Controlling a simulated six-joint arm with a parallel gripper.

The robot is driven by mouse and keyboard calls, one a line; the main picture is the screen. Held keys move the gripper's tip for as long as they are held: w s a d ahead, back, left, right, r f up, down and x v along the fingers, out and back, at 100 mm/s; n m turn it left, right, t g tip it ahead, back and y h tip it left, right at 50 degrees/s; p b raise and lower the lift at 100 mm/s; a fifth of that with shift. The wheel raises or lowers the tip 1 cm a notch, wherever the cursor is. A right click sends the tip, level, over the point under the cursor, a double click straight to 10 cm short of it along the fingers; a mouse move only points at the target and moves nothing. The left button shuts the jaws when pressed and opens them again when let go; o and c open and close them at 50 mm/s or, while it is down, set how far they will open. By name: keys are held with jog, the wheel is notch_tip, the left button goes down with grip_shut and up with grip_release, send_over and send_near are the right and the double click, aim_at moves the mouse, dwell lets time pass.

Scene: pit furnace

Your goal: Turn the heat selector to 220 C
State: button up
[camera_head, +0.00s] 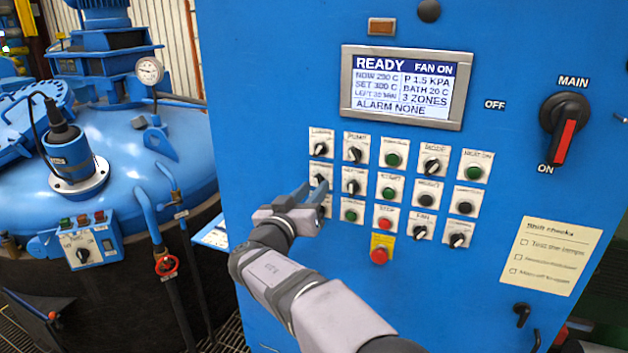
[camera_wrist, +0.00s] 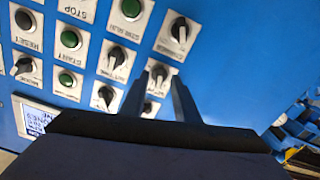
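The control panel carries rows of labelled knobs and buttons; the small labels are too blurred for me to tell for sure which knob is the heat selector. My gripper (camera_head: 313,189) is at the left column, in front of the middle-row black knob (camera_head: 319,178). In the wrist view the two fingers (camera_wrist: 160,76) are apart, with a dark knob showing between them; I cannot tell whether they touch it. The bottom-left control is mostly hidden by my gripper. The display (camera_head: 405,87) reads READY, FAN ON, SET 300 C, ALARM NONE.
Close by are another knob (camera_head: 352,186), a green button (camera_head: 350,215), a red STOP button (camera_head: 386,223) and a red button on a yellow plate (camera_head: 379,255). The main switch (camera_head: 565,128) is at right, pointing to ON. The blue furnace (camera_head: 130,160) stands left.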

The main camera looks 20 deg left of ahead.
jog(key=shift+w, duration=0.6)
grip_shut()
